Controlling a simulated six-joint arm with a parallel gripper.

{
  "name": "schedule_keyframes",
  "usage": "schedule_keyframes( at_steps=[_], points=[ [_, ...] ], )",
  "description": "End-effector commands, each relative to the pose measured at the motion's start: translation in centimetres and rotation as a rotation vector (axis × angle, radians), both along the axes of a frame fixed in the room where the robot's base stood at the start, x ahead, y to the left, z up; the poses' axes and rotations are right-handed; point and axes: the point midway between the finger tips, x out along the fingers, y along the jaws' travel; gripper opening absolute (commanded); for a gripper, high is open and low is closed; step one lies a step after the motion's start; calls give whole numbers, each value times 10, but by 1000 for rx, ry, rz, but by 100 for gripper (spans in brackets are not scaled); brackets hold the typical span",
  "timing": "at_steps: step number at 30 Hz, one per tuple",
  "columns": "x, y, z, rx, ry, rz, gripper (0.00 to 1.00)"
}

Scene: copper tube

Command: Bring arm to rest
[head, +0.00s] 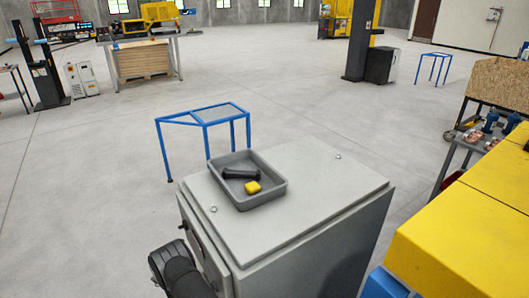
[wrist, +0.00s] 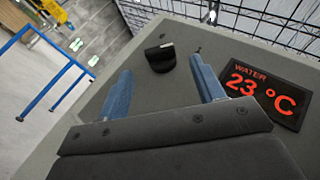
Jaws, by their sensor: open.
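My gripper (wrist: 161,68) shows in the wrist view with its two blue fingers spread wide apart. Nothing is held between them. The fingers point over a grey surface (wrist: 140,85). A small black object (wrist: 160,57) lies beyond and between the fingertips in the picture; I cannot tell how far it is from them. A black display panel (wrist: 265,93) reading "WATER 23 °C" in red is to the right of the right finger. In the head view I cannot make out my gripper.
A yellow machine (head: 460,250) is at right. Wire mesh (wrist: 262,22) borders the surface in the wrist view.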

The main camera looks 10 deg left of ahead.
Motion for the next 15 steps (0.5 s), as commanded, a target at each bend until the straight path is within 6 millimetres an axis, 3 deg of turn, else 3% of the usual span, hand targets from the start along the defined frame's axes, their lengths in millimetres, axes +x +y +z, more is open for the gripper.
schedule_keyframes(
  at_steps=[8, 15],
  points=[
    [39, 10, 37, 2, -3, 1, 62],
    [37, 9, 37, -69, 68, 2, 62]
  ],
)
